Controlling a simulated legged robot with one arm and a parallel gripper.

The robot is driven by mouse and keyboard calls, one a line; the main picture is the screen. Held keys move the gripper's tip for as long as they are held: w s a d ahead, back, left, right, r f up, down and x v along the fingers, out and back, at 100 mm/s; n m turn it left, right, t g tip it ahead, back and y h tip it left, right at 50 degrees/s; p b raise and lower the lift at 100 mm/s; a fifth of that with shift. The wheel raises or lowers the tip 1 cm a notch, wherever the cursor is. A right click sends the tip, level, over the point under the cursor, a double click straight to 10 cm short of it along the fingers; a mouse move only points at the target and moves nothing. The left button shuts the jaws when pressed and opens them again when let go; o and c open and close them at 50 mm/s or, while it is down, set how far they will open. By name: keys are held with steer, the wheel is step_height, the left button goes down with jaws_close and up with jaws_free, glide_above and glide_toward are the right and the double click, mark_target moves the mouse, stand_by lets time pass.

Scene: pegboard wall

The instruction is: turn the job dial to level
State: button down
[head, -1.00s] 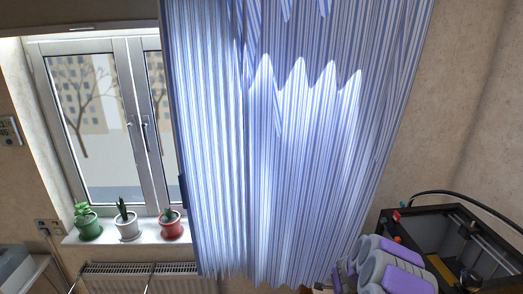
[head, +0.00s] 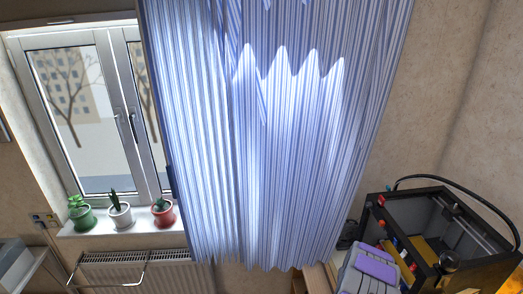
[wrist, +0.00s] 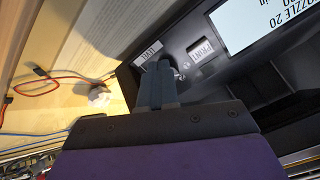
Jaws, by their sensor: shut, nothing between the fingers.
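The printer (head: 440,235) stands at the right in the head view, with a dark open frame. In the wrist view its dark front panel (wrist: 225,75) carries a lit display (wrist: 255,20) and two small labels that appear upside down, PRINT (wrist: 203,50) and one that seems to read LEVEL (wrist: 149,54). The job dial (wrist: 177,70) seems to be the dark knob between these labels, mostly hidden by my fingers. My gripper (wrist: 158,70) is shut and empty, its fingertips at or just before the dial. I cannot tell whether they touch it or where the dial points.
A light wooden surface (wrist: 60,95) with a red cable (wrist: 40,90) and a small pale lump (wrist: 98,96) lies left of the panel. A striped curtain (head: 270,150) and a sill with potted plants (head: 120,215) fill the head view's left and middle.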

steer(key=shift+d+f, duration=0.2)
steer(key=shift+f, duration=0.35)
steer(key=shift+a+f+b, duration=0.3)
steer(key=shift+f+b, duration=0.1)
steer(key=shift+b, duration=0.1)
steer(key=shift+w+a, duration=0.1)
steer(key=shift+a, duration=0.1)
steer(key=shift+d+f, duration=0.2)
steer(key=shift+d, duration=0.7)
